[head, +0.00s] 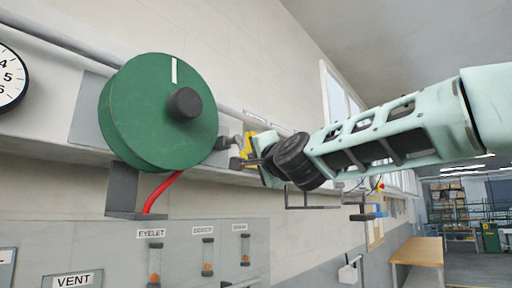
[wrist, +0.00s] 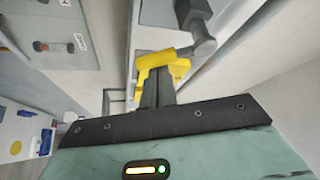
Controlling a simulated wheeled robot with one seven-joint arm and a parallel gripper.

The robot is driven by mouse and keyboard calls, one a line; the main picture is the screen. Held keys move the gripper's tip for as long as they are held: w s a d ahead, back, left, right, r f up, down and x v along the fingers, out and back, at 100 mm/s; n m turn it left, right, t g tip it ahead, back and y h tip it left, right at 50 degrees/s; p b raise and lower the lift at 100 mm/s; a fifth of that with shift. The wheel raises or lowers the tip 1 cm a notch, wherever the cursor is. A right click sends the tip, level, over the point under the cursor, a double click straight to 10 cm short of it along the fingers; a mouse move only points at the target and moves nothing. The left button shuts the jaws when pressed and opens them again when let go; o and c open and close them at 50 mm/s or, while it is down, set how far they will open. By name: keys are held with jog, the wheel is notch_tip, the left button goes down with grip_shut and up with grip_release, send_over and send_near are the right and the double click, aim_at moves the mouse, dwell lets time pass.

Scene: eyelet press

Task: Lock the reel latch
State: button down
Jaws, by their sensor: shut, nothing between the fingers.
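The green reel (head: 145,118) is on the wall panel at the left, with a dark hub and a white mark near its top. Just right of it is a yellow part (head: 248,146) with a grey rounded knob beside it, which looks like the latch. The yellow part (wrist: 163,60) and the grey knob (wrist: 203,42) also show in the wrist view, at the top middle. My gripper (head: 246,161) is at the yellow part. Its dark fingers (wrist: 158,88) are shut and empty, tips close to the yellow part; I cannot tell whether they touch.
A red hose (head: 163,190) runs from a grey bracket (head: 123,190) under the reel. Below are labelled sight tubes (head: 154,262) and a VENT label (head: 73,281). A round dial (head: 10,78) is at the far left. A wooden bench (head: 417,250) stands far right.

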jog(key=shift+s+a+f+m+h+p, duration=0.3)
jog(key=shift+s+a+f+m+p, duration=0.25)
jog(key=shift+s+a+m, duration=0.25)
jog(key=shift+s, duration=0.2)
dwell(0.5)
jog(key=s+d+b, duration=0.4)
jog(key=s+d, duration=0.2)
jog(key=shift+s+d, duration=0.35)
jog(key=shift+d, duration=0.05)
